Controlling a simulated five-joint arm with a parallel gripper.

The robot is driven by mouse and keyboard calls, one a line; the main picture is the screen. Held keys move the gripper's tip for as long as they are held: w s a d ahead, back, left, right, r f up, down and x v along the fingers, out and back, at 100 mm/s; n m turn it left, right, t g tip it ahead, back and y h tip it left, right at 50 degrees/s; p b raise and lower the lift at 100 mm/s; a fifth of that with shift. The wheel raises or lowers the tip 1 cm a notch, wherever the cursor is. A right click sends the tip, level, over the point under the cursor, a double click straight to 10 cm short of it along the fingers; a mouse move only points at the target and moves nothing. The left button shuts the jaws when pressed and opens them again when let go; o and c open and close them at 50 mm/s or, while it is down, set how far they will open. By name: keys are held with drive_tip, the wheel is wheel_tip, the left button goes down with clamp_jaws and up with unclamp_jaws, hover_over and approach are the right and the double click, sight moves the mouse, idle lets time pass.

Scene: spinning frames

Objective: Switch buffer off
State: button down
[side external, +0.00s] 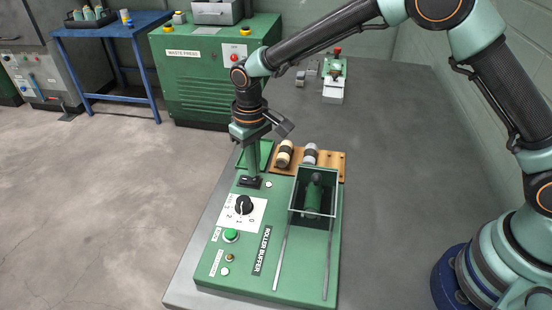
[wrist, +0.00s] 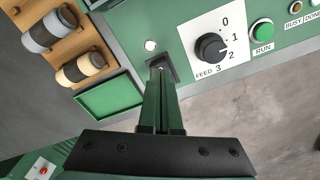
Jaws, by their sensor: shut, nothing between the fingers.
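The roller buffer (side external: 285,282) is a green machine on the grey table. A black rocker switch (side external: 243,182) sits on its panel; it also shows in the wrist view (wrist: 172,68). My gripper (side external: 252,177) points down at the switch with its fingers shut and empty. In the wrist view the fingertips (wrist: 161,72) cover part of the switch, so its position is hidden. I cannot tell whether they press it or hover just above. A small white lamp (wrist: 151,45) is beside the switch.
The black feed knob (wrist: 211,46) and green RUN button (wrist: 262,32) are near the switch. A wooden rack (wrist: 70,22) holds rollers, and an open green tray (wrist: 110,97) lies beside it. A roller sits in the guarded bay (side external: 314,195). The waste press (side external: 205,75) stands behind.

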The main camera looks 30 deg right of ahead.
sight(257, 179)
drive_tip(key=shift+f, duration=0.95)
idle(0.7)
drive_tip(key=shift+r, duration=3.5)
drive_tip(key=s+d+r+m+t, duration=0.25)
drive_tip(key=s+d+r, duration=0.35)
drive_tip(key=d+r, duration=0.7)
drive_tip(key=s+d+r+t, duration=0.1)
drive_tip(key=s+d+t, duration=0.2)
drive_tip(key=s+d, duration=0.5)
drive_tip(key=s, duration=0.2)
drive_tip(key=shift+s, duration=0.35)
